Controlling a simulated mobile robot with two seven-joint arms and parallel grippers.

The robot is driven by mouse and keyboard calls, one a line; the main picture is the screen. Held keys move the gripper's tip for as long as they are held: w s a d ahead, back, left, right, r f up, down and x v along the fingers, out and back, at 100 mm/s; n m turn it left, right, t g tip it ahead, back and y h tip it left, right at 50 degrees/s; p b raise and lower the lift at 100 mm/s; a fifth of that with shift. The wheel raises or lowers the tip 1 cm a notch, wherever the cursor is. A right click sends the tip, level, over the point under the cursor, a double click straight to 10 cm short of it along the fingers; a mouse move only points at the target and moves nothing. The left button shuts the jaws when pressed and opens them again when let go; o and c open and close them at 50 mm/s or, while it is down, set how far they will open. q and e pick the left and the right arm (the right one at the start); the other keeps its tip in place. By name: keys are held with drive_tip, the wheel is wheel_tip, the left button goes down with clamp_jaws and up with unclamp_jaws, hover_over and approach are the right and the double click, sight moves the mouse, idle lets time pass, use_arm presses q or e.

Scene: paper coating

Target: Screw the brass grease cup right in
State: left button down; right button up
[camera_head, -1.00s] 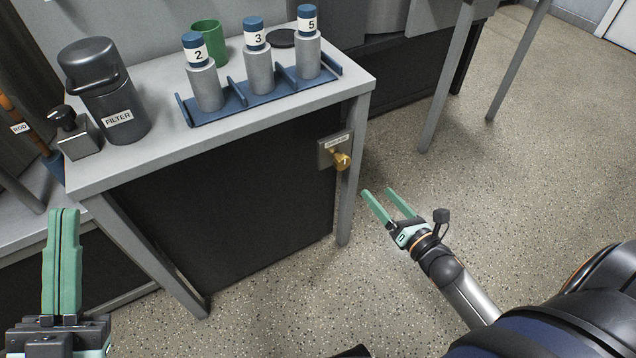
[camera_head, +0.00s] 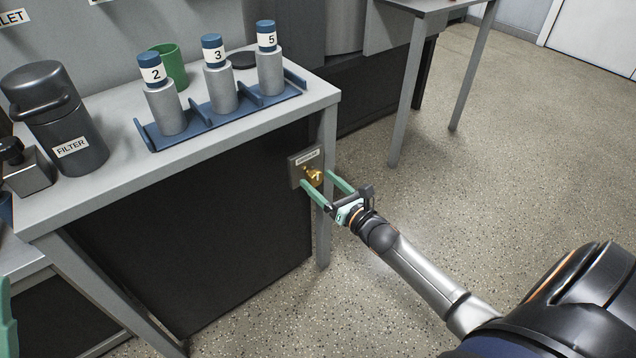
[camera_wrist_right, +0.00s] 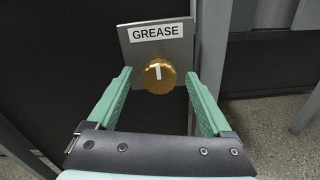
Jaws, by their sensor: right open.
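The brass grease cup (camera_head: 314,177) sits on a grey plate (camera_head: 305,158) on the front of the bench near its right leg. In the right wrist view the cup (camera_wrist_right: 160,76) shows its round face with a white upright mark, below a label reading GREASE on the plate (camera_wrist_right: 185,50). My right gripper (camera_head: 322,183) is open, with one green finger on each side of the cup. In the right wrist view the gripper (camera_wrist_right: 160,90) shows gaps between both fingers and the cup. Of my left gripper only a green part (camera_head: 6,318) shows at the left edge.
On the bench top (camera_head: 215,150) stand a FILTER canister (camera_head: 60,125), a blue rack (camera_head: 240,110) with cylinders numbered 2, 3 and 5, and a green cup (camera_head: 170,62). The bench's right leg (camera_head: 325,225) is close to my right gripper.

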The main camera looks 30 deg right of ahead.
drive_tip(key=shift+w+a, duration=0.1)
drive_tip(key=shift+w, duration=0.55)
drive_tip(key=shift+c, duration=0.2)
clamp_jaws()
